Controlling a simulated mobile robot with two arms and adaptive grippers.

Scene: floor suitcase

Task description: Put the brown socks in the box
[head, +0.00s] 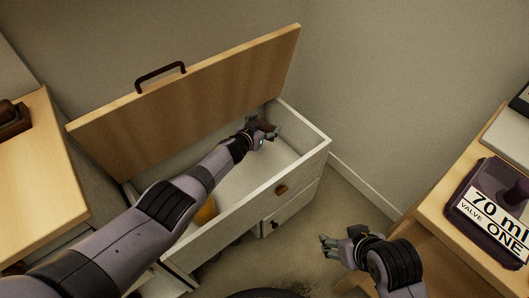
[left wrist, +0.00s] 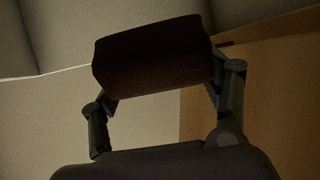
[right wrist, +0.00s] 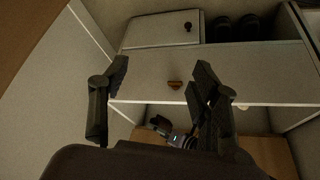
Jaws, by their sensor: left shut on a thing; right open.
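The white box (head: 318,145) stands on the floor with its wooden lid (head: 200,95) raised. My left gripper (head: 264,133) is at the box's far right inner corner, shut on a rolled dark brown pair of socks (head: 266,127). The roll fills the top of the left wrist view (left wrist: 150,55), between the two fingers. I cannot tell whether it touches the box floor. My right gripper (head: 333,247) is open and empty, in front of the box to the right, above the floor.
A dark brown item (head: 13,119) lies on the wooden table at left. A table at right holds a dark labelled case (head: 492,208). The box front has drawers with brown handles (right wrist: 175,85).

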